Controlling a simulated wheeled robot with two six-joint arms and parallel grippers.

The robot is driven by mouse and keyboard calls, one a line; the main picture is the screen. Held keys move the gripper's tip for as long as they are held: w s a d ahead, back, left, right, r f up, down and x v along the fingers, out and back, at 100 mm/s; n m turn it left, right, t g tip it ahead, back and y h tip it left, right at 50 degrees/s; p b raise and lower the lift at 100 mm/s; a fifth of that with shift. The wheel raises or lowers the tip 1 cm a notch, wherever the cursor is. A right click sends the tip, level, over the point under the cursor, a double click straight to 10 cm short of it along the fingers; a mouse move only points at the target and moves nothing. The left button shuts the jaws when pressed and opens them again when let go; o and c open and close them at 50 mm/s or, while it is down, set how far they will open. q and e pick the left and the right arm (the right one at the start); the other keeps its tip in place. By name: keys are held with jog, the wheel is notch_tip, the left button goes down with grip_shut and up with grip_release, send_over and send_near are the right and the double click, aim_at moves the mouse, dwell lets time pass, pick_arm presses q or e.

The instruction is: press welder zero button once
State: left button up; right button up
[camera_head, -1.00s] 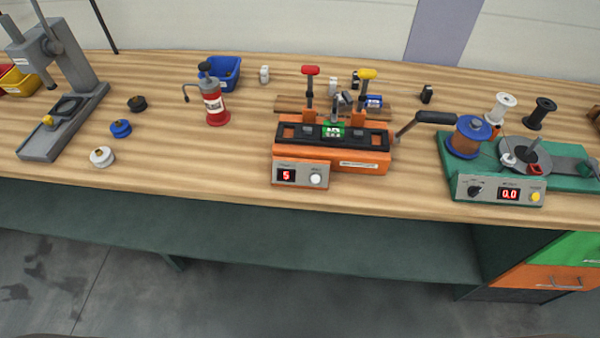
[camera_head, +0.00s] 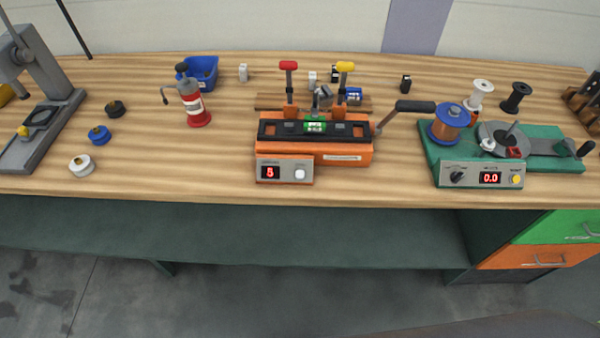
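The orange machine (camera_head: 350,157) stands at the middle of the bench; I take it to be the welder. Its grey front panel (camera_head: 284,181) has a red display reading 5 and a round white button (camera_head: 299,174). I cannot read the label by the button. A red-knobbed lever (camera_head: 289,68) and a yellow-knobbed lever (camera_head: 345,68) stand upright on it. A black-handled lever (camera_head: 407,107) sticks out to its right. A small green part (camera_head: 315,127) sits on top between the clamps. Neither of my grippers is in view.
A green winding machine (camera_head: 560,161) with display 0.0 and a yellow button stands at right. A red and grey bottle (camera_head: 195,109), several small pots and a grey press (camera_head: 50,125) stand at left. The bench front edge before the orange machine is clear.

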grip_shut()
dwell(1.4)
